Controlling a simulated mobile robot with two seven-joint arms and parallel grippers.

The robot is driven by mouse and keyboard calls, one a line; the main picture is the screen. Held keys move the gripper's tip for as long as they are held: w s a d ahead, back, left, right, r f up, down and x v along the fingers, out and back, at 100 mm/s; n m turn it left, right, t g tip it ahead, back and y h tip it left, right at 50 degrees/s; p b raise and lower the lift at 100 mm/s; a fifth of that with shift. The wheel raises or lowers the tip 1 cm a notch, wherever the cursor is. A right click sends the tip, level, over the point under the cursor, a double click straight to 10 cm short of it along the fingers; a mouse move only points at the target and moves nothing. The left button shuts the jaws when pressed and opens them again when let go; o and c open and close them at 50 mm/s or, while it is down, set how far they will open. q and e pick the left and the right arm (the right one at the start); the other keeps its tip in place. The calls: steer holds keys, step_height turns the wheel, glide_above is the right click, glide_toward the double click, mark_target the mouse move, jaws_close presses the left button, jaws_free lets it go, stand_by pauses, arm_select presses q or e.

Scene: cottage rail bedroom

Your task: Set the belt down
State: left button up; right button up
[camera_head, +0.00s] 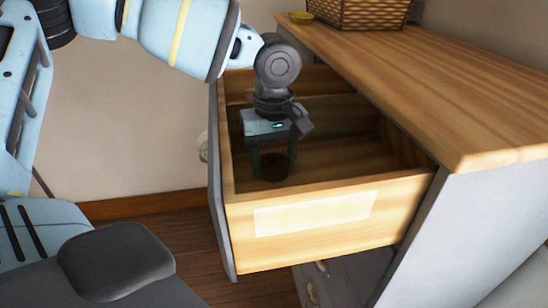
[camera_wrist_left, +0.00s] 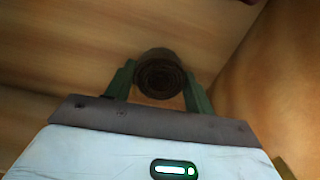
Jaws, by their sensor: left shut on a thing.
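A dark brown rolled-up belt (camera_head: 274,167) is held between the fingers of my left gripper (camera_head: 273,160), inside the open drawer (camera_head: 330,193). In the left wrist view the belt (camera_wrist_left: 160,75) shows its coiled end between the two green fingers of the gripper (camera_wrist_left: 158,82), which are shut on it. The belt is low in the drawer, near its front left corner. I cannot tell whether it touches the drawer floor. My right gripper is not in view.
The drawer's wooden walls stand close around the gripper. The rest of the drawer floor (camera_head: 330,155) that shows is bare.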

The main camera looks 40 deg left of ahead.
mark_target(274, 161)
arm_select(q)
steer(key=shift+f, duration=0.15)
steer(key=o, duration=1.1)
step_height(274, 161, up, 12)
steer(key=shift+r, duration=0.2)
